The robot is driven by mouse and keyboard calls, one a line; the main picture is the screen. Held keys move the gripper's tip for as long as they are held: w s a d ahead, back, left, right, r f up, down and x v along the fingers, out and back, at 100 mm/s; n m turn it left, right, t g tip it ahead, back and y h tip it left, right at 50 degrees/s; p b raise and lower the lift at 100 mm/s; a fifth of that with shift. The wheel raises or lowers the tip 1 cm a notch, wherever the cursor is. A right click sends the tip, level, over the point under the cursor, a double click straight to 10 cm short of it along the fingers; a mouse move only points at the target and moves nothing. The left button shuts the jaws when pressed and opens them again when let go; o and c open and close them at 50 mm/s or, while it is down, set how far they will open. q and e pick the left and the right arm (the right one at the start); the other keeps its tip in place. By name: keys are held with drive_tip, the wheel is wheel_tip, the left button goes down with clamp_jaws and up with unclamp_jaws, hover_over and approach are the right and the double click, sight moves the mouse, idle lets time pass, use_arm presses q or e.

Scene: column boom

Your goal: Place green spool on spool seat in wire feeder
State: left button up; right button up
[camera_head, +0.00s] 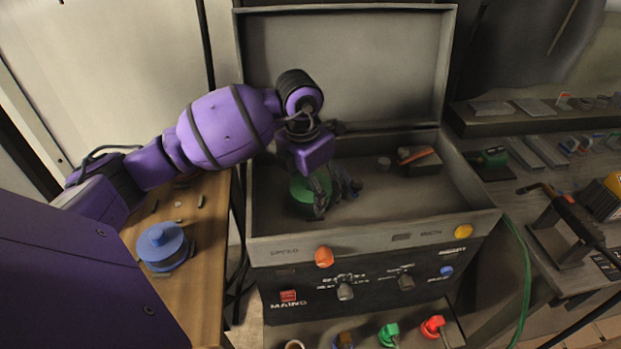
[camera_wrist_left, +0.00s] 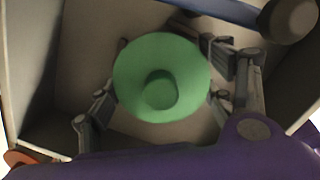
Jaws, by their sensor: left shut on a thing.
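The green spool (camera_head: 303,196) is inside the open wire feeder box (camera_head: 370,232), at the left of its interior. My left gripper (camera_head: 322,195) reaches down into the box and is shut on the spool. In the left wrist view the round green spool (camera_wrist_left: 162,78) sits between the fingers of my left gripper (camera_wrist_left: 165,95), with its hub facing the camera. The spool seat is not visible; I cannot tell whether the spool rests on it. My right gripper is not in view.
A blue spool (camera_head: 163,246) stands on the wooden table (camera_head: 205,280) at left. The feeder's lid (camera_head: 345,65) stands open behind. An orange-topped part (camera_head: 416,155) lies at the right inside the box. A cluttered workbench (camera_head: 530,185) with a torch and tools is at right.

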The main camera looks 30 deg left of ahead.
sight(306, 190)
use_arm(q)
drive_tip(key=shift+r, duration=0.1)
drive_tip(key=o, duration=2.1)
wheel_tip(306, 190, up, 12)
drive_tip(key=s, duration=0.1)
drive_tip(key=shift+s+a, duration=0.2)
drive_tip(key=shift+s, duration=0.05)
